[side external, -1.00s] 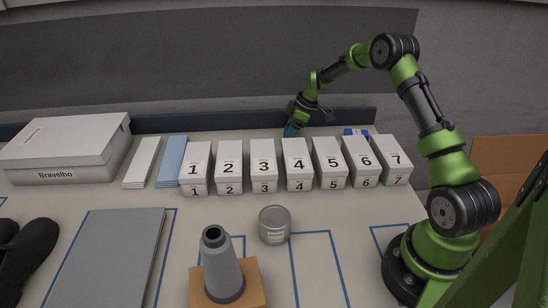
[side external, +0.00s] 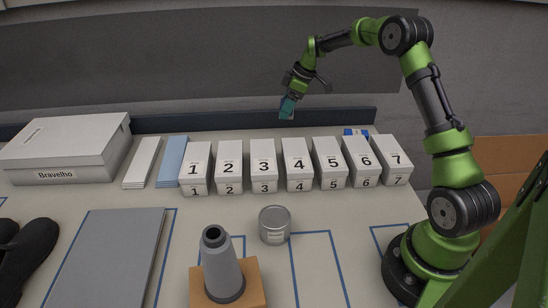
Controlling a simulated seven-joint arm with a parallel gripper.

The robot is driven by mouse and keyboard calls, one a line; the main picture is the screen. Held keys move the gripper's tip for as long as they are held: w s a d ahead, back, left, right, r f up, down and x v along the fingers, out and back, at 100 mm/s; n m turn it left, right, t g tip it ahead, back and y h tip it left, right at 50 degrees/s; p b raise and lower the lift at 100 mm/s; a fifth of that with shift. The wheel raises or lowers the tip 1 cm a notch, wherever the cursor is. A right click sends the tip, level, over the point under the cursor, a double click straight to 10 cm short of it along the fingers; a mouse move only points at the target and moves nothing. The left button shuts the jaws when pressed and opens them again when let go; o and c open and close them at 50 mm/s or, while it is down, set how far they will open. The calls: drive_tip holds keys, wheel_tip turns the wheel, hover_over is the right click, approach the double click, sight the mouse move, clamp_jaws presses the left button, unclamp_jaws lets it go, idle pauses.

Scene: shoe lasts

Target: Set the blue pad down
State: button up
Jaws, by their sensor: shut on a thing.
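My gripper (side external: 289,99) is high above the back of the table, behind and above the numbered boxes. It is shut on a small blue-green piece, which I take for the blue pad (side external: 287,108). The pad hangs below the gripper, clear of the table and in front of the dark back rail. The fingertips are too small to make out clearly.
A row of white boxes numbered 1 to 7 (side external: 296,165) stands below. A blue-and-white item (side external: 355,132) lies behind box 6. A blue folded stack (side external: 172,163), a can (side external: 274,224) and a grey cone (side external: 222,268) stand around. Outlined table areas (side external: 318,262) are bare.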

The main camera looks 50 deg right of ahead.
drive_tip(key=a+n, duration=0.2)
drive_tip(key=a, duration=0.8)
drive_tip(key=s+a+r+n+g+y, duration=0.1)
drive_tip(key=a+n, duration=0.1)
drive_tip(key=a, duration=0.8)
drive_tip(key=a+n+g+y, duration=0.1)
drive_tip(key=a+n, duration=0.2)
drive_tip(key=a, duration=0.7)
drive_tip(key=shift+s+r, duration=0.2)
drive_tip(key=shift+s, duration=0.15)
drive_tip(key=s+a+n+g, duration=0.2)
drive_tip(key=s+a+n, duration=0.2)
drive_tip(key=s+a, duration=0.5)
drive_tip(key=f, duration=0.2)
drive_tip(key=w+a+f, duration=0.1)
drive_tip(key=f, duration=0.1)
drive_tip(key=a+f, duration=0.1)
drive_tip(key=f, duration=0.1)
drive_tip(key=shift+w+f, duration=0.25)
drive_tip(key=shift+f, duration=0.05)
drive_tip(key=shift+w+f, duration=0.1)
drive_tip(key=shift+f, duration=2.2)
drive_tip(key=shift+f, duration=0.1)
drive_tip(key=o, duration=1.1)
